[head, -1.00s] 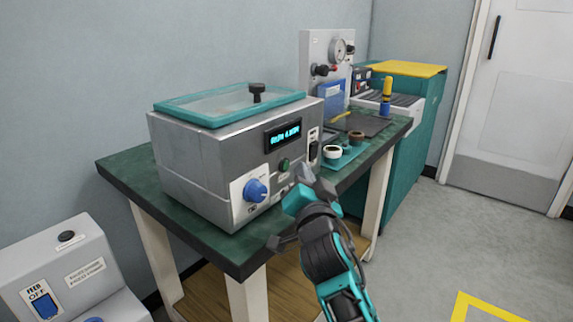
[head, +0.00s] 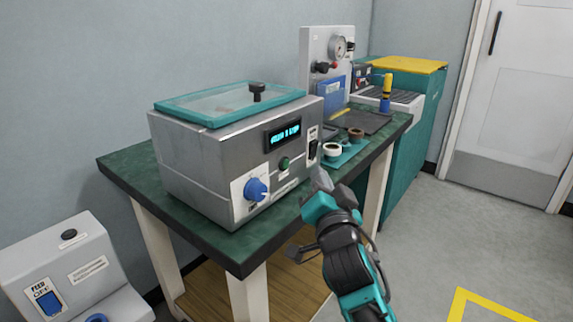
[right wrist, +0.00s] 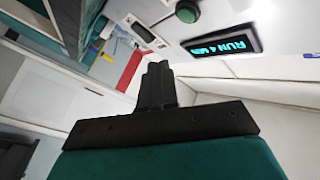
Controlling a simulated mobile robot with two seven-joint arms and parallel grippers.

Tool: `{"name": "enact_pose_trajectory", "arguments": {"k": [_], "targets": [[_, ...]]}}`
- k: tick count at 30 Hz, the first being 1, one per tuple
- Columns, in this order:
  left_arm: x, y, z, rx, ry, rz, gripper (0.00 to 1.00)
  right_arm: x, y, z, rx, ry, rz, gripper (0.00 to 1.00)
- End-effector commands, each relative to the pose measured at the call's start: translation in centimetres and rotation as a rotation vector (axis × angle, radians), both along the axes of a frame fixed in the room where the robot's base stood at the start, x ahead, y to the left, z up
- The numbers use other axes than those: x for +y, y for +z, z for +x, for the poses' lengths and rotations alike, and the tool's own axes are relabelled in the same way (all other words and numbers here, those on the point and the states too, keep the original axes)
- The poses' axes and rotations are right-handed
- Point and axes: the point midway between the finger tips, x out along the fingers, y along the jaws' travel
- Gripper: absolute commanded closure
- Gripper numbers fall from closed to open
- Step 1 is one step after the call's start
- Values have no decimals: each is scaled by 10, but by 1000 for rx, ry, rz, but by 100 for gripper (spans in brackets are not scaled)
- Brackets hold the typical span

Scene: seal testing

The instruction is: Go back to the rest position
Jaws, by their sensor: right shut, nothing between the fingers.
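My right gripper (head: 322,182) is in front of the right front part of the grey metal bath (head: 195,165), in the air near the table edge. In the right wrist view its two black fingers (right wrist: 158,85) are closed together with nothing between them. The bath has a teal-rimmed clear lid (head: 230,100), a blue knob (head: 256,189), a green button (head: 284,164) and a lit display (head: 286,135). The display also shows in the right wrist view (right wrist: 222,43), where it reads "RUN 4 MIN". My left gripper is in neither view.
The bath stands on a green-topped table (head: 130,170). A teal tray (head: 345,158) with a white cup (head: 332,151) and a brown ring (head: 356,135) lies beyond my right gripper. A grey feeder box (head: 65,265) stands at lower left. Floor at right is clear.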

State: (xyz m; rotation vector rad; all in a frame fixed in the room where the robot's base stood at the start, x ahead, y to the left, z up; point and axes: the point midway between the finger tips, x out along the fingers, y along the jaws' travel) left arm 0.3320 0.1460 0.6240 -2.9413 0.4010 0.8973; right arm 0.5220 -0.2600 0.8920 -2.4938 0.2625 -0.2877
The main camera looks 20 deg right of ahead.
Motion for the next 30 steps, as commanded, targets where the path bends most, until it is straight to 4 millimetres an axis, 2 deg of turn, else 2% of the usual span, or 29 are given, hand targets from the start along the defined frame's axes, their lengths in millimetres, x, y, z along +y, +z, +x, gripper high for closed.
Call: {"name": "enact_pose_trajectory", "arguments": {"k": [8,11,14,18,20,24,27,29,30], "targets": [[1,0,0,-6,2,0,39,0,0,0,1,0,-1,100],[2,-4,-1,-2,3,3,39,9,-29,-7,82,32,-56,100],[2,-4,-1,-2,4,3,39,24,-75,-23,210,95,-152,100],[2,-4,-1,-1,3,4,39,51,-147,-61,407,232,-311,100],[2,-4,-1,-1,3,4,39,63,-176,-82,482,298,-375,100],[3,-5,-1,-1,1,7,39,88,-232,-136,624,463,-506,100],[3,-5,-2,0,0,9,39,104,-264,-178,701,585,-586,100],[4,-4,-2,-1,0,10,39,114,-278,-203,736,658,-626,100],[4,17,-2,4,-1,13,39,110,-253,-195,723,634,-626,100]]}}
